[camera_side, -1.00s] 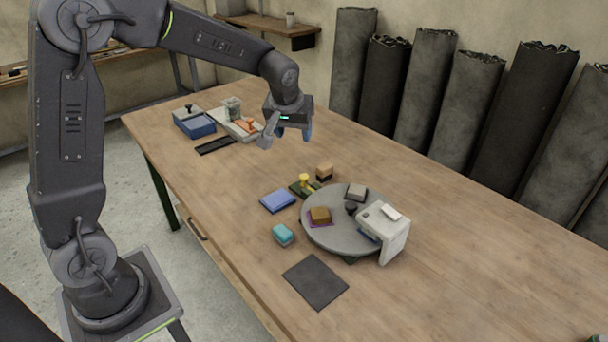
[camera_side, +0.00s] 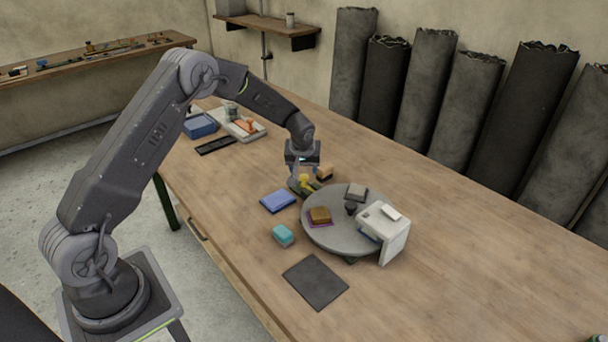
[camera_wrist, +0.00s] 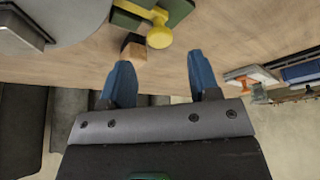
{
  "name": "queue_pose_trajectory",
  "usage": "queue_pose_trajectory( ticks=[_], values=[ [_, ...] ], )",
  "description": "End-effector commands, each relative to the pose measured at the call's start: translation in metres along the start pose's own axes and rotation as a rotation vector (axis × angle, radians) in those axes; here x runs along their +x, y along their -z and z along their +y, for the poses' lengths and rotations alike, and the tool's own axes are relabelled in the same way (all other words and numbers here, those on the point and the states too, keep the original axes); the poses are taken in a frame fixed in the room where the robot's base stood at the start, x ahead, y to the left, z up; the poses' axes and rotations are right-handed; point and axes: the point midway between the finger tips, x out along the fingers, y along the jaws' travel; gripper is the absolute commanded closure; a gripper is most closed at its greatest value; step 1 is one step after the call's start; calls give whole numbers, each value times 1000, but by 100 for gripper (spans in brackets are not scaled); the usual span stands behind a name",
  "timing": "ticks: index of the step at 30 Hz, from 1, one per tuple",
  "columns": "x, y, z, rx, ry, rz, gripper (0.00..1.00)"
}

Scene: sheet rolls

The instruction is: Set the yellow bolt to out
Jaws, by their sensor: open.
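The yellow bolt (camera_side: 305,181) has a round knob and sits on a dark green base beside the round grey turntable (camera_side: 335,240). In the wrist view the yellow bolt (camera_wrist: 159,36) shows at the top, its knob just beyond my fingertips, on the green base (camera_wrist: 178,10). My gripper (camera_side: 303,182) is above and close around the bolt in the side view; it partly hides the base. In the wrist view my gripper (camera_wrist: 160,65) has its two blue fingers apart with nothing between them. I cannot tell whether a finger touches the bolt.
A wood-and-black block (camera_side: 325,173) stands just behind the bolt. A blue pad (camera_side: 277,201), a teal block (camera_side: 283,235) and a dark mat (camera_side: 315,282) lie nearer the front. A white housing (camera_side: 392,240) overhangs the turntable. The table's right side is clear.

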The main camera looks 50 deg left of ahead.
Motion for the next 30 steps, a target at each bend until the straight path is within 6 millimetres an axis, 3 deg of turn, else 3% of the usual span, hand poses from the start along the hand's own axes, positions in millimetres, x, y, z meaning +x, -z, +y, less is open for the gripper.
queue_pose_trajectory(
  ticks=[3,9,20,30],
  values=[
    [22,0,-1,0,1,-2,44],
    [43,0,0,0,0,0,44],
    [48,0,0,0,0,0,44],
    [48,0,0,0,-1,0,75]
  ],
)
